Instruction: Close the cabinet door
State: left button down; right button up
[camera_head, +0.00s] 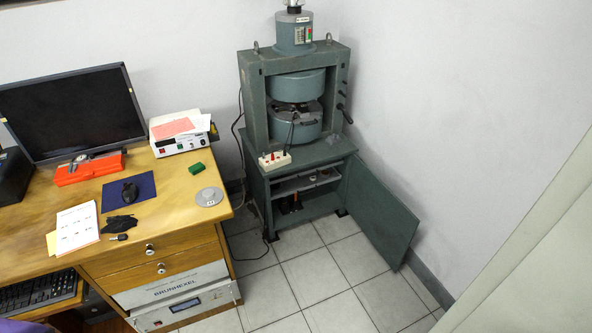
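The cabinet (258,190) is a grey-green metal stand in the corner, under a large press-like magnet machine (296,100). Its door (379,214) is swung wide open to the right, toward the right wall. The open front shows a shelf (305,183) with small items on it and a few dark objects (290,203) below. Neither of my grippers is in view.
A wooden desk (165,210) fills the left side, with a monitor (72,112), papers, a mouse on a blue mat and a white instrument (180,134). Tiled floor (318,275) before the cabinet is clear except for a cable. A pale slanted surface (535,245) fills the lower right.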

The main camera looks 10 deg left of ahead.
aim_at(390, 226)
jog(key=i, duration=1.55)
jog(key=i+z, duration=0.45)
jog(key=i+j+z, duration=0.2)
jog(key=i+z, duration=0.3)
jog(key=k+z, duration=0.1)
jog(key=z, duration=0.8)
